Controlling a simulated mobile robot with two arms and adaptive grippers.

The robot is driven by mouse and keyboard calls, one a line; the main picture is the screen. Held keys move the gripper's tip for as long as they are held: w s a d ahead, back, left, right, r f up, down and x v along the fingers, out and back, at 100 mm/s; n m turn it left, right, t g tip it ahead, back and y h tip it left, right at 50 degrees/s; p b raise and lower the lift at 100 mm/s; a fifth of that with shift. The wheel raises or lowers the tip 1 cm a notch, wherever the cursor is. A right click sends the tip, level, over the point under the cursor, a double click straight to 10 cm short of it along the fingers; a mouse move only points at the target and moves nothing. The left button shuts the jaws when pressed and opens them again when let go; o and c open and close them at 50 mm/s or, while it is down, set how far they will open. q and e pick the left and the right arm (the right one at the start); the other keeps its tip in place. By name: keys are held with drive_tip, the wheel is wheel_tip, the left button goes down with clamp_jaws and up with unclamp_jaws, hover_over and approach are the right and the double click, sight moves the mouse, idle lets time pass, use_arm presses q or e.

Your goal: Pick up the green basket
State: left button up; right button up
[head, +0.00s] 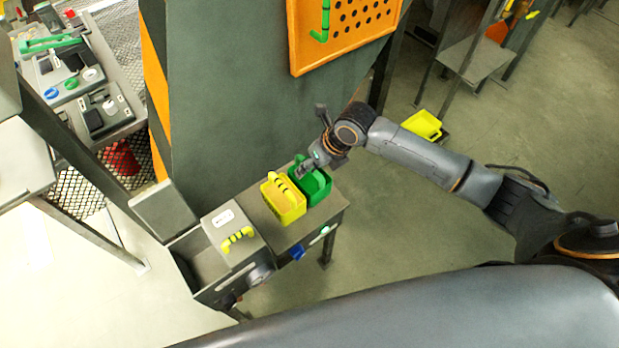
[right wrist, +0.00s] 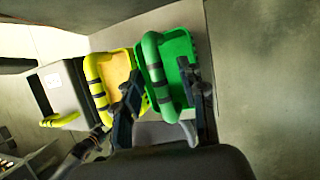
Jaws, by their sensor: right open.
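The green basket (head: 317,188) stands upright on a small grey table (head: 334,206), at its right end in the head view. In the right wrist view the basket (right wrist: 181,48) shows a raised green handle with dark bands. My right gripper (head: 307,168) is over the basket. In the wrist view its two dark fingers are apart (right wrist: 162,80), one on each side of the handle's lower part. I cannot tell whether they touch it. My left gripper is not in view.
A yellow basket (head: 283,203) with a banded handle stands close to the left of the green one. A grey box with a yellow handle (head: 237,240) is further left. A tall grey cabinet (head: 245,90) rises behind the table. Open floor (head: 400,235) lies to the right.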

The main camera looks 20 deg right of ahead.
drive_tip(key=shift+f, duration=0.15)
clamp_jaws()
wheel_tip(320, 180, up, 10)
drive_tip(key=shift+r, duration=0.1)
idle(0.6)
